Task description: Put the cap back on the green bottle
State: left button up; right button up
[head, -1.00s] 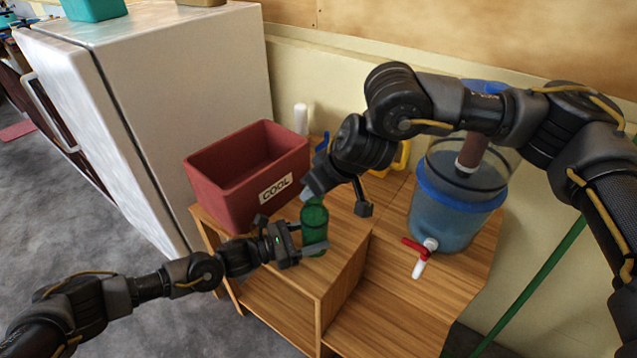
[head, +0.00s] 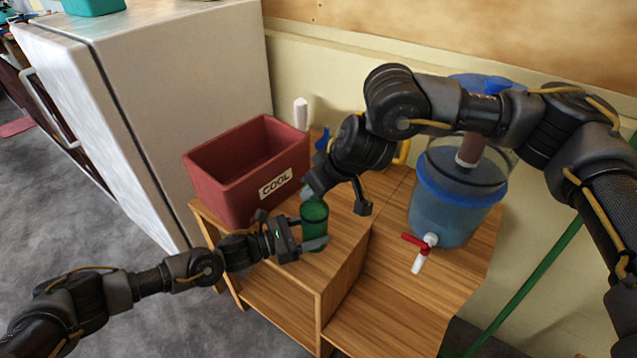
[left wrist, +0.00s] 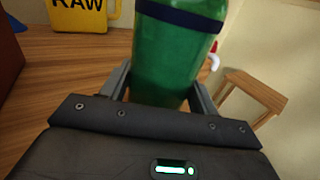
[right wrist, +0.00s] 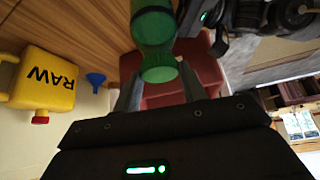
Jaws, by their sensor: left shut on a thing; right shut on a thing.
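The green bottle (head: 314,224) stands upright near the edge of the wooden shelf unit, in front of the red box. My left gripper (head: 308,240) is shut on the bottle's body from the left; the left wrist view shows the bottle (left wrist: 175,55) with its dark band between the fingers. My right gripper (head: 314,190) is at the bottle's top, coming down from above right. In the right wrist view its fingers flank a green round end, the cap (right wrist: 159,70), in line with the bottle (right wrist: 152,28). I cannot tell whether the cap is seated.
The red COOL box (head: 225,190) is close behind the bottle. A blue water dispenser (head: 452,205) with a red tap stands on the right. A yellow RAW container (right wrist: 38,80) and a blue funnel (right wrist: 96,79) are at the back. A white fridge (head: 190,85) stands left.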

pick_arm(q)
grip_shut()
pick_arm(e)
jog(key=shift+f, duration=0.1)
jog(key=shift+s+a+m+h, duration=0.1)
jog(key=shift+m+h, duration=0.3)
jog(key=shift+m, duration=0.2)
jog(key=shift+m+t+h, duration=0.5)
jog(key=shift+m+t, duration=0.1)
jog(key=shift+m, duration=0.5)
jog(key=o, duration=0.9)
jog(key=shift+r, duration=2.3)
